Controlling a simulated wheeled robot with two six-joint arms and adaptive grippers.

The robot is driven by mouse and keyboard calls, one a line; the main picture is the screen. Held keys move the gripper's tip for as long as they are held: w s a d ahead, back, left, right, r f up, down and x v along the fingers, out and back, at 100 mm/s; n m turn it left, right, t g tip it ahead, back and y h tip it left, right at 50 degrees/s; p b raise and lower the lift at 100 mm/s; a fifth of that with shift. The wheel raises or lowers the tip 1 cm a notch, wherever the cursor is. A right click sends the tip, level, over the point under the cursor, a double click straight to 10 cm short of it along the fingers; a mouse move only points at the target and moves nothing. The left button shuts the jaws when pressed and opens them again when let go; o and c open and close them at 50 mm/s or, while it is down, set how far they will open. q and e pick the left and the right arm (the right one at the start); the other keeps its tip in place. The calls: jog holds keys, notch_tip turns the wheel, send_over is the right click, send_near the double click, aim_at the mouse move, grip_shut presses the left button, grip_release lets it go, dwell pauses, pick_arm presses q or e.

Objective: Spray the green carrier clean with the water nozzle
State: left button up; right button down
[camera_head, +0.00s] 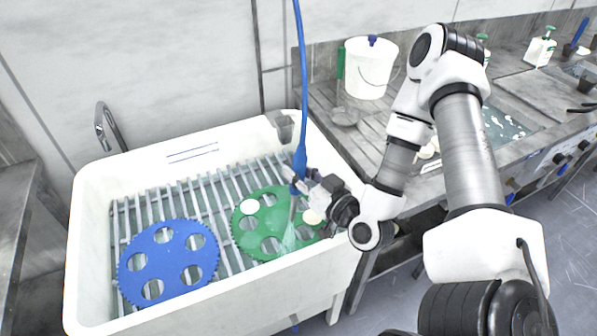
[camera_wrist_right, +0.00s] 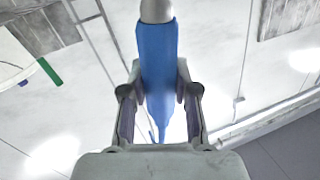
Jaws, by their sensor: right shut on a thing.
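The green carrier (camera_head: 262,211), a toothed disc with round holes, lies on the rack in the white sink. My right gripper (camera_head: 297,185) is above it, shut on the blue water nozzle (camera_head: 301,160). The nozzle also shows between the fingers in the right wrist view (camera_wrist_right: 157,70). A pale spray (camera_head: 290,238) fans down from the nozzle onto the right part of the carrier. Off-white round pieces show on the carrier's left and right sides. The gripper and spray hide part of the carrier's right side. My left gripper is not in view.
A blue carrier (camera_head: 170,262) lies on the same rack, left of the green one. The sink (camera_head: 90,215) has raised walls and a faucet (camera_head: 108,125) behind it. A blue hose (camera_head: 301,70) hangs from above. A white bucket (camera_head: 370,68) stands on the counter at right.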

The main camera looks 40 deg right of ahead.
jog(key=w+d+p, duration=0.4)
jog(key=d+p, duration=0.3)
jog(key=d, duration=0.4)
jog(key=shift+w+d, duration=0.15)
jog(key=shift+w, duration=0.25)
dwell(0.7)
jog(key=w+a+b, duration=1.2)
jog(key=w+a, duration=0.1)
jog(key=w, duration=0.2)
jog(key=shift+b, duration=0.4)
dwell(0.4)
dwell(0.6)
